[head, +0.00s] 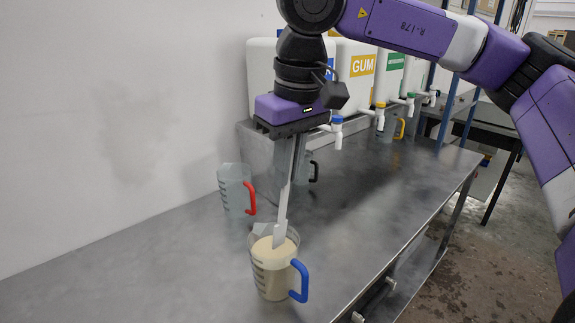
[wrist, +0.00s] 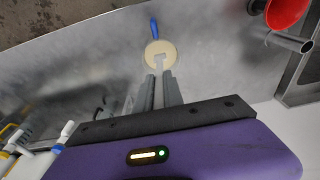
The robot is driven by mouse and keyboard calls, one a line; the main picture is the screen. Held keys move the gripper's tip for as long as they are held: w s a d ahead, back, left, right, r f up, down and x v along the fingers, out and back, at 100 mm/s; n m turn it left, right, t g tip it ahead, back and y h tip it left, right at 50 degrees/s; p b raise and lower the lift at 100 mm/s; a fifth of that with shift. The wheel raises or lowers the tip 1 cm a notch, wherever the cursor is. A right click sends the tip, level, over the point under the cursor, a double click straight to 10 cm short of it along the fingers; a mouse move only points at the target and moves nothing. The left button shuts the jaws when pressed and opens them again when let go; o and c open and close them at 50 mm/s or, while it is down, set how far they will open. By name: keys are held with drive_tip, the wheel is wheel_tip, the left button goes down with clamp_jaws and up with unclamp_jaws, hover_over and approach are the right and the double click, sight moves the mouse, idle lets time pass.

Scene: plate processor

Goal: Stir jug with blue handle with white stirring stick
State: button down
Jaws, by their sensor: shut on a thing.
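The clear jug with the blue handle (head: 272,277) stands upright on the metal bench, holding a cream-coloured liquid. Its blue handle points right in the head view and up in the wrist view (wrist: 154,27). My gripper (head: 291,180) is above the jug, pointing down, shut on the white stirring stick (head: 283,212). The stick slants slightly, and its broad lower end is in the jug's mouth at the liquid; its very tip is hidden. In the wrist view, the gripper's fingers (wrist: 159,76) reach toward the jug, with the stick's end (wrist: 160,60) over the cream liquid.
A jug with a red handle (head: 233,190) stands close behind left. A black-handled jug (head: 311,168) is partly hidden behind my gripper. White containers with taps, one labelled GUM (head: 362,66), line the back. The bench (head: 375,215) is clear to the right. A red round object (wrist: 287,14) shows in the wrist view.

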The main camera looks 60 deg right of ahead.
sight(281, 223)
drive_tip(key=shift+w+d+f+b, duration=0.1)
drive_tip(key=shift+w+f+b, duration=0.2)
drive_tip(key=shift+f+b, duration=1.65)
drive_tip(key=shift+w+d+f+b, duration=0.1)
drive_tip(key=shift+w+f+b, duration=0.25)
drive_tip(key=shift+f+b, duration=1.6)
drive_tip(key=shift+w+d+f+b, duration=0.1)
drive_tip(key=shift+w+f+b, duration=0.2)
drive_tip(key=shift+f+b, duration=1.6)
drive_tip(key=shift+f+p, duration=0.65)
drive_tip(key=shift+s, duration=0.1)
